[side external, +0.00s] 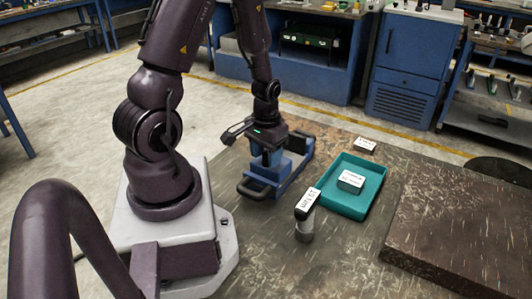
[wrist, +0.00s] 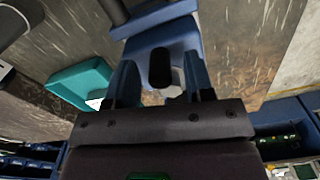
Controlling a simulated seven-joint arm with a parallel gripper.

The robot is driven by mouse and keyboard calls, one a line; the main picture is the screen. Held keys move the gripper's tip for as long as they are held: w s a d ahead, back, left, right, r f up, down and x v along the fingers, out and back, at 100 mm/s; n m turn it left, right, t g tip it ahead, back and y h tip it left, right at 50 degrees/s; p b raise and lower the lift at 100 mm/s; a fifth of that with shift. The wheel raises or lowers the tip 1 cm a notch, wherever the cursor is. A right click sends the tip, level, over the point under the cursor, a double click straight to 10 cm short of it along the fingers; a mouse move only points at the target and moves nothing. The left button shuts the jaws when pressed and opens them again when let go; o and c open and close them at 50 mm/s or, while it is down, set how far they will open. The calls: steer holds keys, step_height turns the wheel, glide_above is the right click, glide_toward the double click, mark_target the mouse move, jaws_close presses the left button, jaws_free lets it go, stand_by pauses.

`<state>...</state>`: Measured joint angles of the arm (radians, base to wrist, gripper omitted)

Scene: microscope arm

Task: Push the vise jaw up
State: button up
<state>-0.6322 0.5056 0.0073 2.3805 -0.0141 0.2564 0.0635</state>
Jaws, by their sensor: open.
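The blue vise (side external: 290,172) stands on the worktable beside my arm's base, with a dark bar (side external: 257,190) at its near end. My gripper (side external: 267,158) is over the vise, pointing down, and hides part of it, including much of the jaw area. In the wrist view, my gripper (wrist: 161,84) is open, its two fingers apart. Blue vise body (wrist: 150,45) and a rounded dark part (wrist: 160,68) show between and beyond the fingers. I cannot tell whether the fingers touch the vise jaw.
A teal tray (side external: 338,205) with a labelled box (side external: 351,181) lies right of the vise; the tray also shows in the wrist view (wrist: 80,82). A labelled upright tool (side external: 306,212) stands nearer. Another small box (side external: 365,144) lies behind the tray. A dark slab (side external: 470,225) is at right.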

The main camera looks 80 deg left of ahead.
steer(key=shift+c, duration=0.2)
jaws_close()
steer(key=w+a, duration=0.5)
steer(key=shift+w+a, duration=0.35)
steer(key=shift+o, duration=0.2)
jaws_free()
step_height(320, 180, up, 13)
steer(key=shift+s+d, duration=0.1)
stand_by(0.4)
